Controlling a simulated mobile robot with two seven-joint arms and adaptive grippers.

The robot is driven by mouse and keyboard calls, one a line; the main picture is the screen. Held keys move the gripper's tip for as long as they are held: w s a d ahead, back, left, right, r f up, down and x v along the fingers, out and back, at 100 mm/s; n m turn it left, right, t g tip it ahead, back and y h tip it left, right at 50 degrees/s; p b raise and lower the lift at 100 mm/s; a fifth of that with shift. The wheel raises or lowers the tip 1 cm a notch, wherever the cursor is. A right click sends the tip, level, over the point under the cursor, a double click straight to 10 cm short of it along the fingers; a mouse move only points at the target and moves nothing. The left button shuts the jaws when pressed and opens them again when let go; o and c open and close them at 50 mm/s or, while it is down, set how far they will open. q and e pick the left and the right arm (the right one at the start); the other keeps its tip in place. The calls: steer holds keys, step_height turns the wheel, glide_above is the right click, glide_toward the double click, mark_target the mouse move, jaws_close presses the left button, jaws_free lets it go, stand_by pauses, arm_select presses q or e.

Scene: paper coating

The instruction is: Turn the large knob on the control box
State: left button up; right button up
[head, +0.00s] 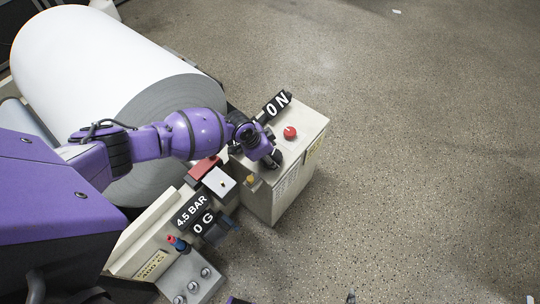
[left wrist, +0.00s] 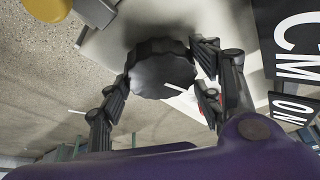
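The control box (head: 283,195) is a cream cabinet standing on the floor at the middle of the head view, with a red button (head: 290,132) on top. My left gripper (head: 272,159) is at its top face, and its fingers hide most of the knob there. In the left wrist view, the large black fluted knob (left wrist: 160,72) with a white mark lies between the two fingers of the left gripper (left wrist: 160,62). A fingertip is close at each side of the knob; whether both press on it I cannot tell. My right gripper is not in view.
A big paper roll (head: 95,60) lies behind my left arm. A lower panel with "4.5 BAR" and "0 G" displays (head: 191,210) and a red-and-white box (head: 219,182) stand left of the control box. A yellow button (head: 250,180) is on its near side.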

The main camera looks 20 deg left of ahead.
arm_select(q)
steer(key=c, duration=0.4)
steer(key=shift+s+f+b, duration=0.1)
steer(key=shift+f+b, duration=0.05)
steer(key=shift+b, duration=0.2)
steer(key=shift+c, duration=0.2)
steer(key=m+g+b, duration=0.1)
steer(key=m+b, duration=0.2)
steer(key=shift+f+b, duration=0.2)
steer(key=shift+b, duration=0.15)
steer(key=m+g+h+b, duration=0.1)
steer(key=m+b, duration=0.2)
steer(key=b, duration=0.1)
steer(key=shift+r+m+g+b, duration=0.1)
steer(key=shift+m+g+b, duration=0.2)
steer(key=shift+m+b, duration=0.15)
steer(key=shift+w+r+m+g+b, duration=0.15)
steer(key=shift+m+g+b, duration=0.35)
steer(key=shift+m+b, duration=0.55)
steer(key=shift+m, duration=0.4)
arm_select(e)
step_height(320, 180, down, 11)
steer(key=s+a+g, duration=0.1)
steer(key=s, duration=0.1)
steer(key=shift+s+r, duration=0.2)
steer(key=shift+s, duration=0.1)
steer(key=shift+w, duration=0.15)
